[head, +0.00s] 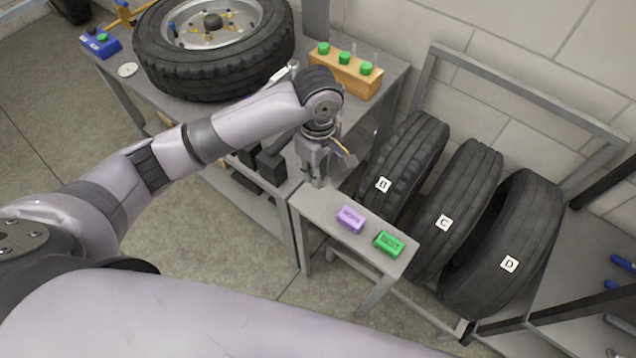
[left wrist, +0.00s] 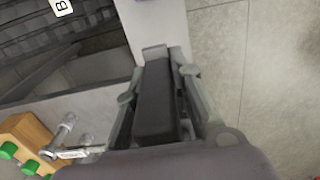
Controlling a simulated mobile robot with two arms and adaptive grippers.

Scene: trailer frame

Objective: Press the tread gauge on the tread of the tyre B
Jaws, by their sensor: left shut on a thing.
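Tyre B (head: 408,155) stands upright in the rack, leftmost of three, its white B label facing the small shelf. Part of its tread (left wrist: 45,38) shows at the upper left of the left wrist view. My left gripper (head: 318,183) points down above the left end of the small grey shelf (head: 325,235), left of tyre B and apart from it. In the left wrist view its fingers (left wrist: 153,60) are shut around a dark, box-shaped thing, which looks like the tread gauge (left wrist: 157,100). The gauge is mostly hidden in the head view. My right gripper is not in view.
A purple block (head: 350,219) and a green block (head: 389,243) lie on the shelf. Tyres C (head: 455,205) and D (head: 515,240) stand right of tyre B. A wheel (head: 210,60) and a wooden holder with green-capped items (head: 345,75) are on the workbench.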

